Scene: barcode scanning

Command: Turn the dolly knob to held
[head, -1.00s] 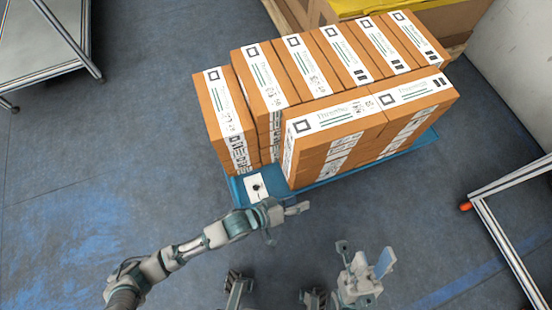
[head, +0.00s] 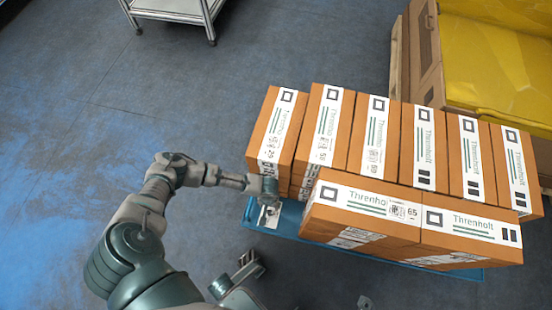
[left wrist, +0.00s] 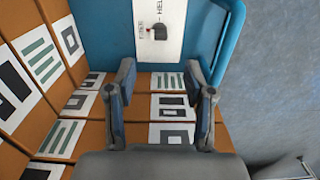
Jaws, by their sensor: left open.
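The dolly knob (left wrist: 160,33) is a small dark knob on a white label plate (left wrist: 172,50) in the left wrist view. Lettering on the plate is partly readable, with "HEL" at the top edge. Which mark the knob points to is unclear. The plate sits on the blue dolly (left wrist: 231,42), whose corner (head: 252,213) shows in the head view. My left gripper (left wrist: 160,73) is open and empty, its fingertips apart on either side below the knob in the picture. In the head view the left gripper (head: 268,190) hangs over the plate and hides the knob.
Orange-brown cartons (head: 380,135) are stacked on the dolly, close beside my left gripper. A wooden crate with a yellow cover (head: 490,65) stands at upper right. A metal-framed cart (head: 180,8) is at the top. The floor at left is clear.

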